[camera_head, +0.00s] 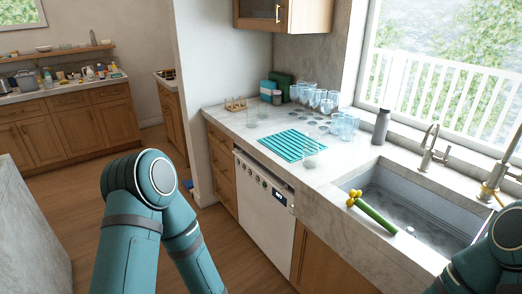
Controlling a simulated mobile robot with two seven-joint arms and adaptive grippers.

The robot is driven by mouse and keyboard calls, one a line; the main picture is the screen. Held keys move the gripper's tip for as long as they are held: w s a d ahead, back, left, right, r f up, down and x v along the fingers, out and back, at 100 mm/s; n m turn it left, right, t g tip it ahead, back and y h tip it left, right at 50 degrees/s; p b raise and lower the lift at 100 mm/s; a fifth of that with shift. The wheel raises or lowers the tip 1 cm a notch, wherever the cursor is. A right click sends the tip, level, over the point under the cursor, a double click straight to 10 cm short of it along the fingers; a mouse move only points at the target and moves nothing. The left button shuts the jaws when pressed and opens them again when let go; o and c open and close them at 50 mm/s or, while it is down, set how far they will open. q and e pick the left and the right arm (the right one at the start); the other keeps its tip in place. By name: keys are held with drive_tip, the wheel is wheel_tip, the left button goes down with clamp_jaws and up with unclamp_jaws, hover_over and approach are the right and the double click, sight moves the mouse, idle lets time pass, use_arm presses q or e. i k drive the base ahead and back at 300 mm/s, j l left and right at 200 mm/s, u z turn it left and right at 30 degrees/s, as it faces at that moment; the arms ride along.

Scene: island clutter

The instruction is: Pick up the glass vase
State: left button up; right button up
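No single item stands out clearly as the glass vase. Several clear or bluish glass vessels stand on the counter. One clear glass (311,150) stands at the right edge of the teal ribbed mat, and a small clear glass (251,118) stands left of it. A bluish group (345,126) stands near the window, with more glassware (312,95) behind. I cannot tell which is the vase. My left arm shows at the lower left and my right arm at the lower right corner, both away from the glassware. Neither gripper shows.
The teal mat (293,146) lies on the marble counter (232,122). A grey bottle (381,127) and faucet (430,150) stand by the window. A green stem with yellow ends (374,214) lies across the edge of the sink (417,205). A white dishwasher (264,208) is below the counter.

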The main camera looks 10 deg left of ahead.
sight(311, 151)
drive_tip(key=i+l+z, duration=0.1)
drive_tip(key=z, duration=1.25)
drive_tip(key=u, duration=1.5)
drive_tip(key=i+j+z, duration=0.15)
drive_tip(key=z, duration=1.3)
drive_tip(key=j+z, duration=0.7)
drive_tip(key=j, duration=0.2)
